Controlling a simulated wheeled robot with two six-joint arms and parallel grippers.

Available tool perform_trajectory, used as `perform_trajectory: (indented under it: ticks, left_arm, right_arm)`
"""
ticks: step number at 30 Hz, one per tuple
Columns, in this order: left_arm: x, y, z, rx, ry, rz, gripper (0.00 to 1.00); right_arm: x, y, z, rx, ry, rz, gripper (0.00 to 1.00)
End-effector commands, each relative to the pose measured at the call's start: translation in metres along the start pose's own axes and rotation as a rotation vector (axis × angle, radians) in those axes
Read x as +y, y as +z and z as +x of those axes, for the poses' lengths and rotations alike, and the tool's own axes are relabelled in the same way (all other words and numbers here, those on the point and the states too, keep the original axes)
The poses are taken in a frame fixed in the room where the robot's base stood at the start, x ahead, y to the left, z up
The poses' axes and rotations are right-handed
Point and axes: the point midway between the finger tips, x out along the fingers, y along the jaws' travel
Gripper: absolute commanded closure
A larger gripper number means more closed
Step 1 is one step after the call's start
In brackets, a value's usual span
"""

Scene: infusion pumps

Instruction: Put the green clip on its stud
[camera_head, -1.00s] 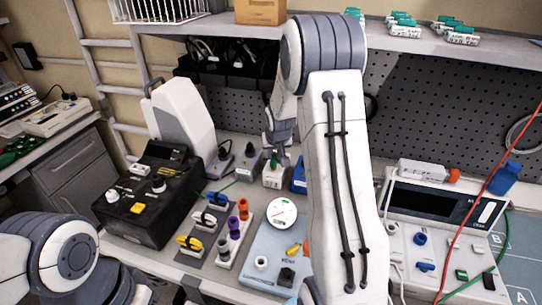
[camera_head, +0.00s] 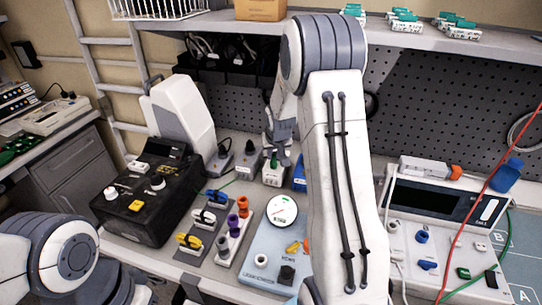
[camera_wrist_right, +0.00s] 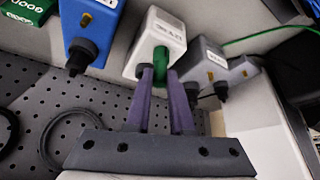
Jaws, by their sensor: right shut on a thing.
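My right gripper (camera_wrist_right: 160,72) points at a white labelled box (camera_wrist_right: 158,38). Its two fingertips are shut on a green cylindrical piece (camera_wrist_right: 163,55) on that box. The head view shows the gripper (camera_head: 275,152) above the white box (camera_head: 272,176) at the back of the bench, its fingers partly hidden by my arm. My left gripper is out of view.
A blue box (camera_wrist_right: 92,22) and a grey box (camera_wrist_right: 207,60) with black fittings flank the white box. A black device (camera_head: 150,195), coloured clips and a round gauge (camera_head: 281,209) crowd the bench. Red and green cords cross the right side.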

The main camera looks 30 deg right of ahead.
Motion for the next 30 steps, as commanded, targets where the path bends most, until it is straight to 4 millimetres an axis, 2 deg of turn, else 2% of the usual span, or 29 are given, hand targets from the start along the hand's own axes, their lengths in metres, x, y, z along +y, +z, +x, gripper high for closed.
perform_trajectory:
  ticks: [5, 6, 8, 9, 15, 16, 18, 30]
  left_arm:
    - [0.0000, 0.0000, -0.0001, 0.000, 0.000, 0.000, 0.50]
    - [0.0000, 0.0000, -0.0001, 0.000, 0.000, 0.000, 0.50]
    - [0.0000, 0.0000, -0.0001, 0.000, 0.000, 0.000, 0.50]
    - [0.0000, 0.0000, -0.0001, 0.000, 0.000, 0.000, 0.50]
    - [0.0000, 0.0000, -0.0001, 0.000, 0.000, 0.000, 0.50]
    - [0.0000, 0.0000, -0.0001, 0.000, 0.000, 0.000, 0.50]
    - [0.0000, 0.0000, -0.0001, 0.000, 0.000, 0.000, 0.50]
    - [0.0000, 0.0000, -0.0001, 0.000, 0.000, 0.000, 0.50]
  right_arm:
    - [0.0000, -0.0003, -0.0002, 0.001, 0.000, 0.000, 1.00]
    - [0.0000, -0.0003, -0.0002, 0.001, 0.000, 0.000, 0.71]
    - [0.0000, -0.0003, -0.0002, 0.001, 0.000, 0.000, 0.48]
    - [0.0000, -0.0002, -0.0002, 0.001, 0.000, 0.000, 0.44]
    - [0.0000, -0.0002, -0.0002, 0.000, 0.000, 0.000, 0.44]
    - [0.0000, 0.0000, -0.0001, 0.000, 0.000, 0.000, 0.36]
    - [0.0000, 0.0000, -0.0001, 0.000, 0.000, 0.000, 0.14]
    - [0.0000, 0.0000, -0.0001, 0.000, 0.000, 0.000, 0.14]
